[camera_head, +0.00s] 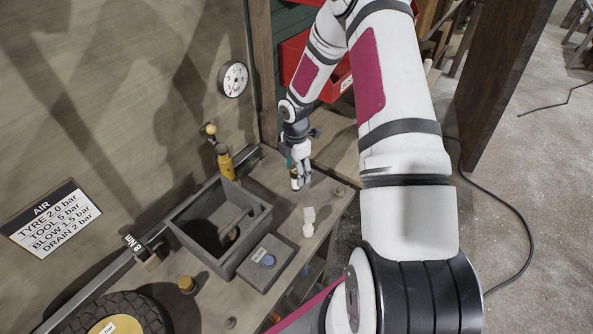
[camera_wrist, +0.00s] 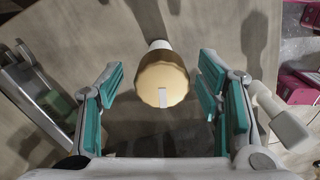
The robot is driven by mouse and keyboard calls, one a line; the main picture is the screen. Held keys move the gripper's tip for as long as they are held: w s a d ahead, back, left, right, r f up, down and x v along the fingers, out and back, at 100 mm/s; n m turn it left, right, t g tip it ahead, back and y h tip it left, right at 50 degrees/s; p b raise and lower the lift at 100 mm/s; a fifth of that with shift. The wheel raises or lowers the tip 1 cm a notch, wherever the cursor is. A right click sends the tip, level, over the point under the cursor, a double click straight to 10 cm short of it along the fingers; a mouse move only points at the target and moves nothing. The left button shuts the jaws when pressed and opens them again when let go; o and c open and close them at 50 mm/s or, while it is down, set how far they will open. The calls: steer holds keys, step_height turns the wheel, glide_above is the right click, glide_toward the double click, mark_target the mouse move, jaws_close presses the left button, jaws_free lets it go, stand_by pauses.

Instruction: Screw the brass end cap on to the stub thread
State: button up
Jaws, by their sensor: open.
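My gripper (camera_head: 300,182) is at the right end of the bench in the head view, pointing down. In the wrist view its two teal-padded fingers are spread wide, with a visible gap on each side of the brass end cap (camera_wrist: 162,82). The cap has a fluted rim, a round face towards the camera and a pale mark on its lower part. A short white piece (camera_wrist: 159,45) shows just beyond the cap's upper edge. The stub thread cannot be made out, and I cannot tell whether the cap sits on it. In the head view my gripper mostly hides the cap.
A white fitting (camera_head: 308,221) stands on the bench near my gripper. A yellow fitting (camera_head: 225,162) is by the wall, below a gauge (camera_head: 234,79). A tyre (camera_head: 135,308) lies front left.

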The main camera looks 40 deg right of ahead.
steer(key=n, duration=0.3)
steer(key=shift+n, duration=0.3)
steer(key=n, duration=0.4)
jaws_close()
steer(key=shift+f, duration=0.1)
steer(key=m, duration=1.1)
steer(key=shift+s+f, duration=0.1)
